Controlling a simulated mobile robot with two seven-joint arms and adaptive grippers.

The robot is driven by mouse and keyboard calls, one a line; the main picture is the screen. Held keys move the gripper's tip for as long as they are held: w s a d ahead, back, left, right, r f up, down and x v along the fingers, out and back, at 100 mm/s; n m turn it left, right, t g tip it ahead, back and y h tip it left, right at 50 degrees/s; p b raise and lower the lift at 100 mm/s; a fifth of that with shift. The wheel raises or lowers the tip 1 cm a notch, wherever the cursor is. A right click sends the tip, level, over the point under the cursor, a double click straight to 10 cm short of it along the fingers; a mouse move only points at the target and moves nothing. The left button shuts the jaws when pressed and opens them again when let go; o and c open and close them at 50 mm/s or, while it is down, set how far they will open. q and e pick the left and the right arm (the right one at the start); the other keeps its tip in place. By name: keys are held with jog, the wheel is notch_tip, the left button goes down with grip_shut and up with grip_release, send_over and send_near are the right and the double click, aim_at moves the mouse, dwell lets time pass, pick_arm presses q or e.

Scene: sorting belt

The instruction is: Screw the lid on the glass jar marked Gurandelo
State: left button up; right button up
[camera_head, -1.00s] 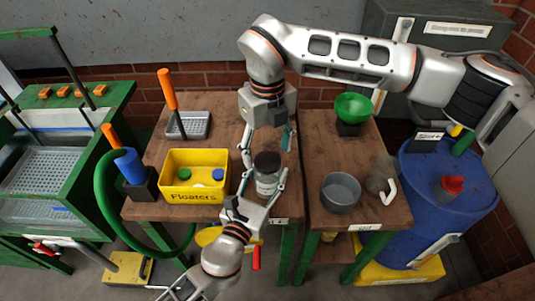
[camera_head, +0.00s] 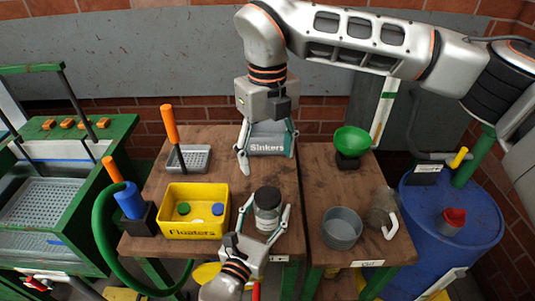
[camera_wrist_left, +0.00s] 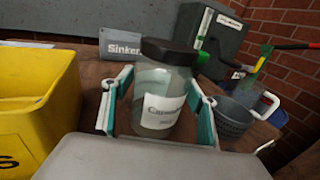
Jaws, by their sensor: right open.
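The glass jar (camera_head: 267,212) with a dark lid on top stands upright at the front of the wooden table. In the left wrist view its white label (camera_wrist_left: 164,108) is only partly readable. My left gripper (camera_head: 268,203) has one finger on each side of the jar, with its tips against the glass below the lid. My right gripper (camera_head: 266,157) is open and empty, pointing down behind the jar, its fingers in front of the Sinkers bin. Whether the lid is screwed tight cannot be told.
The grey Sinkers bin (camera_head: 267,148) is behind. A grey pot (camera_head: 342,229), a clear jug (camera_head: 380,214) and a green funnel (camera_head: 351,141) stand on the right table.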

dwell(0.3)
pick_arm(q)
jog(key=v, duration=1.2)
jog(key=shift+s+a+f, duration=0.1)
